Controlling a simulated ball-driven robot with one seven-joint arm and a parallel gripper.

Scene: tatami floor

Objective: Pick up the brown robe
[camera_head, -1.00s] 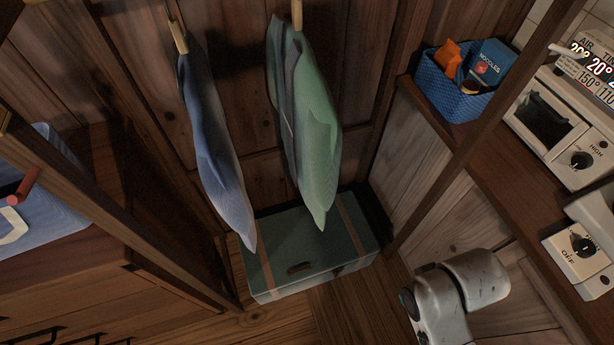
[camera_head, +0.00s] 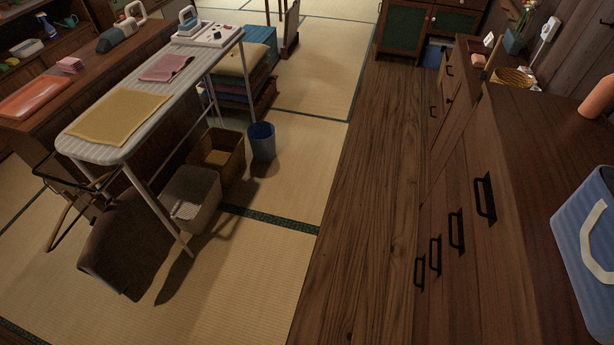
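A dark brown cloth (camera_head: 125,245), which looks like the brown robe, is at the lower left under the near end of the ironing board (camera_head: 98,151). It spreads down to the tatami beside a dark curved frame (camera_head: 62,215). The board partly hides its upper part, and I cannot tell whether it hangs or lies there. My gripper is not in view.
A pale basket (camera_head: 192,200), a brown basket (camera_head: 217,155) and a blue bin (camera_head: 262,141) stand right of the cloth. Dark wooden drawers (camera_head: 470,215) line the right side. The tatami (camera_head: 255,275) and plank floor (camera_head: 355,190) between are clear.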

